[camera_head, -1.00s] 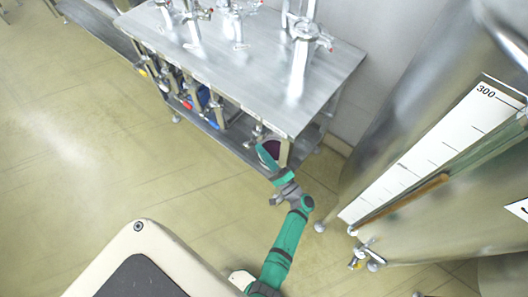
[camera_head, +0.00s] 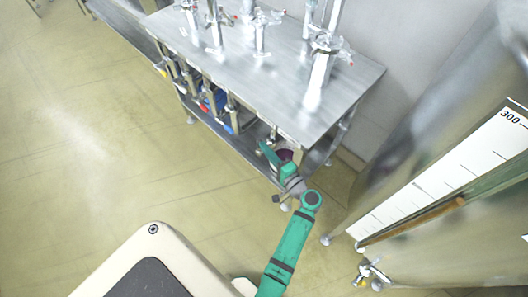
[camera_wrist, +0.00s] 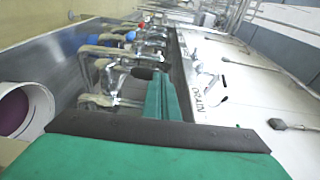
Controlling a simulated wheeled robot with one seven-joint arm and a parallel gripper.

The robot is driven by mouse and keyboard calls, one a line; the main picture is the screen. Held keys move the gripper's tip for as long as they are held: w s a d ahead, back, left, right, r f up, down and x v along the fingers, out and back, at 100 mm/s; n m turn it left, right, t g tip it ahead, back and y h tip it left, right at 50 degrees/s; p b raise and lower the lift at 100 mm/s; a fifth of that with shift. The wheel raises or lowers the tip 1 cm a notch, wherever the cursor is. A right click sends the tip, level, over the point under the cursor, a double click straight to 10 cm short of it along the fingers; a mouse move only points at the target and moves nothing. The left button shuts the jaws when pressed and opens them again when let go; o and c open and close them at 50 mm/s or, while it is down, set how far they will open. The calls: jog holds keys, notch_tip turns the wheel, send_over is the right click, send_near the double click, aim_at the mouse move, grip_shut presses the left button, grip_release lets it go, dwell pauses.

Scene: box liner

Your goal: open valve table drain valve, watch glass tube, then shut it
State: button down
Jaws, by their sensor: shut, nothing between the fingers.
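The steel valve table (camera_head: 275,82) stands at the upper middle of the head view, with upright fittings on top and valves along its front edge. My gripper (camera_head: 267,152) is shut and empty at the table's front right corner. In the wrist view my green fingers (camera_wrist: 167,90) point at the front edge, beside the printed word DRAIN (camera_wrist: 210,92). A metal valve with a dark handle end (camera_wrist: 143,73) lies close to the fingertips; I cannot tell whether they touch. I cannot make out a glass tube for certain, nor the drain valve's position.
A white bucket with a purple inside (camera_wrist: 14,110) stands below the table edge at left in the wrist view. A large steel tank with a white scale (camera_head: 450,175) and a small valve (camera_head: 371,274) stands on the right. The floor (camera_head: 110,150) at left is clear.

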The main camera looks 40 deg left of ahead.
jog(key=shift+a+r, duration=0.1)
jog(key=shift+a, duration=0.05)
dwell(0.4)
jog(key=r+v, duration=0.1)
jog(key=v, duration=1.3)
jog(key=shift+r, duration=0.25)
